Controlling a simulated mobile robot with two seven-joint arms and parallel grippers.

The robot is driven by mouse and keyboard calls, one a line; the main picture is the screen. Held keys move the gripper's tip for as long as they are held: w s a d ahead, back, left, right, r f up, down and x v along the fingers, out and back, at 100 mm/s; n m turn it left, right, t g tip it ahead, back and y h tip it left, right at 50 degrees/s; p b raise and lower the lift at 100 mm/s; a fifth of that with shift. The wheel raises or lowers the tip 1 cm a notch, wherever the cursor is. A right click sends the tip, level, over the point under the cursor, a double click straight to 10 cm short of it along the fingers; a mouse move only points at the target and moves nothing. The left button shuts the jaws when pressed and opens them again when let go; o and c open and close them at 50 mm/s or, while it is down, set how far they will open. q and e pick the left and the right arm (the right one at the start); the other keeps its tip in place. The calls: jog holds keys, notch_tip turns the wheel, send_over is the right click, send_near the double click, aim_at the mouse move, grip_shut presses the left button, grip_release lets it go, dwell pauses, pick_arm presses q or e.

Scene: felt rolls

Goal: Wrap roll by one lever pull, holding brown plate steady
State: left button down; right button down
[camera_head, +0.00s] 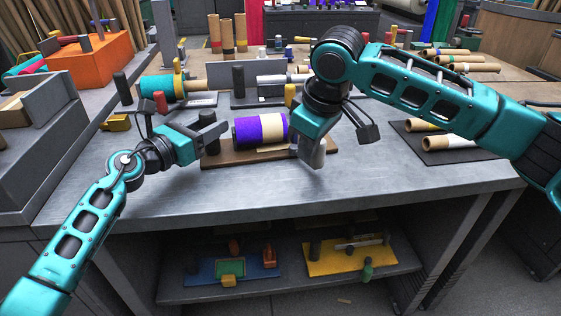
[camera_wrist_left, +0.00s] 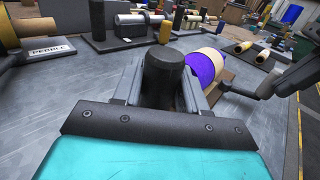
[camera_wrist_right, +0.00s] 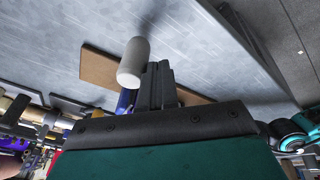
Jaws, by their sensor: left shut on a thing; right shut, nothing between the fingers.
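The brown plate (camera_head: 225,160) lies on the grey table and carries a purple and cream roll (camera_head: 270,128). My left gripper (camera_head: 213,136) is at the plate's left end, shut on a dark upright post (camera_wrist_left: 163,78). The roll shows just right of that post in the left wrist view (camera_wrist_left: 205,66). My right gripper (camera_wrist_right: 160,84) is at the plate's right end, pointing down, with its fingers together and empty. A pale grey rounded handle (camera_wrist_right: 133,62), likely the lever's, stands beside these fingers. Its lower joint is hidden. The brown plate (camera_wrist_right: 98,67) also shows there.
Behind the plate stand other roll holders, one with a teal roll (camera_head: 157,86). A dark mat (camera_head: 436,146) with cardboard rolls lies to the right. A small yellow block (camera_head: 117,122) lies at left. The table's front strip is clear.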

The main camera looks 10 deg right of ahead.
pick_arm(q)
jog(key=shift+f, duration=0.2)
pick_arm(e)
notch_tip(320, 180, up, 6)
jog(key=a, duration=0.1)
dwell(0.7)
pick_arm(q)
grip_release()
jog(key=shift+r, duration=0.15)
dwell(0.6)
jog(key=shift+r, duration=0.25)
pick_arm(e)
jog(key=shift+r, duration=0.2)
pick_arm(q)
jog(key=shift+r+p, duration=1.15)
jog(key=shift+p, duration=0.15)
pick_arm(e)
jog(key=shift+r, duration=1.1)
pick_arm(q)
jog(key=shift+r, duration=0.15)
pick_arm(e)
jog(key=shift+r, duration=0.1)
